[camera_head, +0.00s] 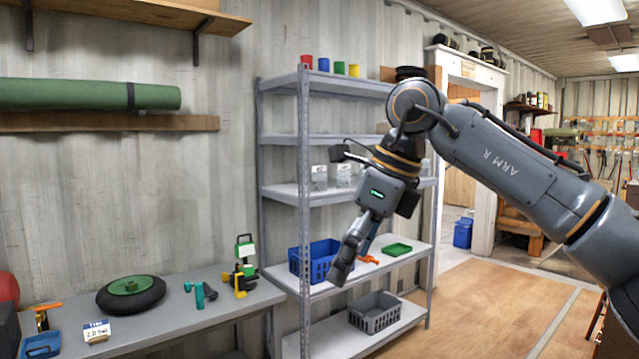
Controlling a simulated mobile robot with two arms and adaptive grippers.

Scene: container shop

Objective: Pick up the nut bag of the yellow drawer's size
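My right gripper (350,258) hangs in front of the grey metal shelf unit, pointing down and left. Its fingers overlap in this view, so their opening is unclear, and I see no bag between them. Clear bags with pale labels (319,177) (344,176) stand on the middle shelf, left of and beyond the gripper. Their labels are too small to read. No yellow drawer is visible. My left gripper is out of view.
The shelf (303,190) carries red, blue, green and yellow cups on top, a blue basket (315,262), a green tray (397,249) and a grey crate (375,313). A workbench (190,318) with a wheel (131,294) stands left. Wooden floor at right is clear.

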